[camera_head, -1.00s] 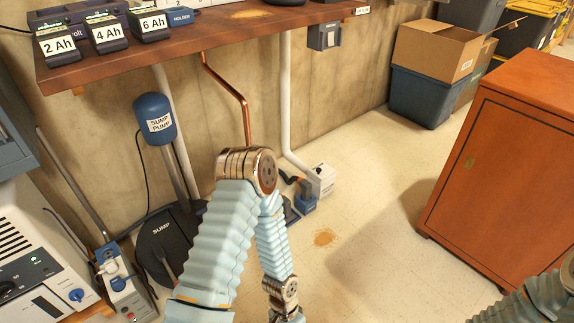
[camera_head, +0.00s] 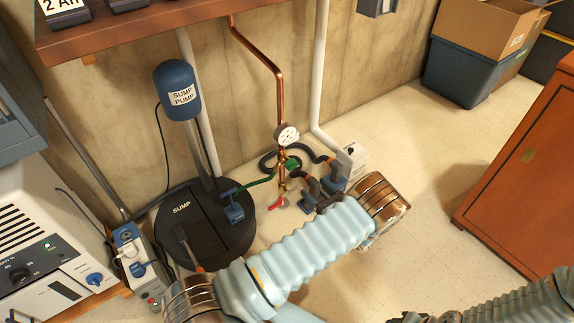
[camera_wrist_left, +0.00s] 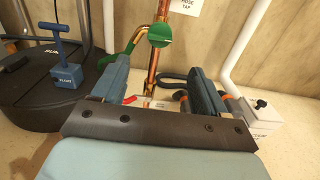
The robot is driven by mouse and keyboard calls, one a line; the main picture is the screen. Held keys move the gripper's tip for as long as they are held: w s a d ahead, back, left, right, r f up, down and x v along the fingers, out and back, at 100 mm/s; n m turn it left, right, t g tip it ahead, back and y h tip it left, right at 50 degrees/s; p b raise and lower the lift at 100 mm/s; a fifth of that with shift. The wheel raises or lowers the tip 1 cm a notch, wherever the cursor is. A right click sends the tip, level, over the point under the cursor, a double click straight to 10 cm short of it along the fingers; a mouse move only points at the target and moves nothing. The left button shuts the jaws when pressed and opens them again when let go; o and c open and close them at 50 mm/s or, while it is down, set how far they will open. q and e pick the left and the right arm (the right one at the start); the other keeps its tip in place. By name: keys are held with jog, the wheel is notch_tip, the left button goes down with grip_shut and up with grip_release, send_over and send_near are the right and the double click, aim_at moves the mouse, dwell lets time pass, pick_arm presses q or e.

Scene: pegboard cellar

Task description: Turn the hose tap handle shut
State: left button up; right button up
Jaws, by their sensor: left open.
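The hose tap's round green handle (camera_head: 292,163) sits on the upright copper pipe below a white gauge. In the left wrist view, the green handle (camera_wrist_left: 161,35) faces me just below a label reading HOSE TAP (camera_wrist_left: 186,5), with a brass spout and green hose at its left. My left gripper (camera_head: 319,176) is at the lower right of the handle in the head view. In the wrist view its blue fingers (camera_wrist_left: 158,72) are spread apart with nothing between them touching, and the handle shows beyond their tips. My right arm is at the lower right; its gripper is mostly cut off.
A red lever (camera_head: 278,203) is lower on the pipe. The black sump lid (camera_head: 205,235) and blue sump pump (camera_head: 177,90) stand left.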

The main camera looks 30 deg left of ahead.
aim_at(291, 165)
pick_arm(q)
jog(key=x, duration=1.3)
jog(key=shift+a+r, duration=0.1)
jog(key=shift+a, duration=0.2)
jog(key=c, duration=1)
jog(key=shift+c, duration=0.2)
